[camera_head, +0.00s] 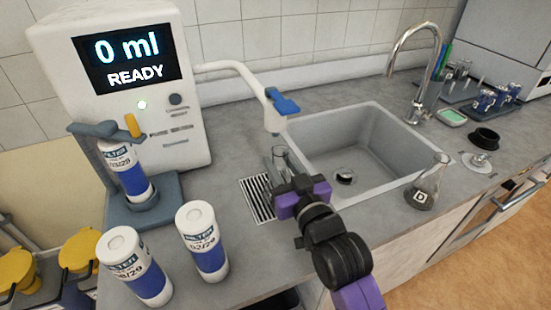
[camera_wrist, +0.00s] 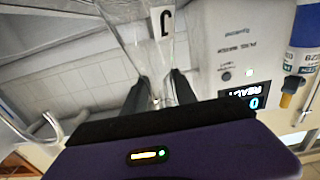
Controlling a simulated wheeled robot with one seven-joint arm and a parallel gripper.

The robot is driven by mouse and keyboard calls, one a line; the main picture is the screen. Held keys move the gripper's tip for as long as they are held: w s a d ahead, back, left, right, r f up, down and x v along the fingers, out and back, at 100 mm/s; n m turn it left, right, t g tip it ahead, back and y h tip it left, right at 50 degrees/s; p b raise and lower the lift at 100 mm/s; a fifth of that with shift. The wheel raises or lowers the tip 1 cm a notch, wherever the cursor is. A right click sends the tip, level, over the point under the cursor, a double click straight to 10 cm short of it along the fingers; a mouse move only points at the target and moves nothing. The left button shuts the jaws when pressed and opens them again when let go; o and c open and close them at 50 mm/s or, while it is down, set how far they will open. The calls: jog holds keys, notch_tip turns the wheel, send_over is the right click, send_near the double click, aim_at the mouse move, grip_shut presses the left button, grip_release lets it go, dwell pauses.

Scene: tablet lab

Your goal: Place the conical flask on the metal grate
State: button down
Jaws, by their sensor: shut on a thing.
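My gripper (camera_head: 291,183) is shut on a clear glass conical flask (camera_head: 280,157). In the wrist view, the fingers (camera_wrist: 158,88) close around the flask's narrow neck, and a white label with a dark letter, which looks like a J, shows on the flask (camera_wrist: 128,32). In the head view, the gripper partly hides the flask. The metal grate (camera_head: 256,200) is a slatted plate in the counter, left of the sink. The held flask appears close to the grate's right side; I cannot tell its exact height or whether it touches anything.
A white dispenser (camera_head: 63,107) reads "0 ml READY"; its spout (camera_head: 274,115) reaches over near the flask. A sink (camera_head: 372,150) lies right of the grate. Another flask marked D (camera_head: 428,183) stands on the counter's right. Two filter cartridges (camera_head: 203,250) stand front left.

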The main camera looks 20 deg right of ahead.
jog(key=w, duration=0.3)
jog(key=shift+r, duration=0.1)
jog(key=shift+f, duration=0.65)
jog(key=shift+s+f, duration=0.1)
jog(key=shift+f, duration=0.05)
jog(key=shift+f, duration=0.15)
jog(key=c, duration=1)
grip_release()
jog(key=shift+o, duration=0.2)
jog(key=s+b, duration=0.1)
jog(key=s, duration=1.1)
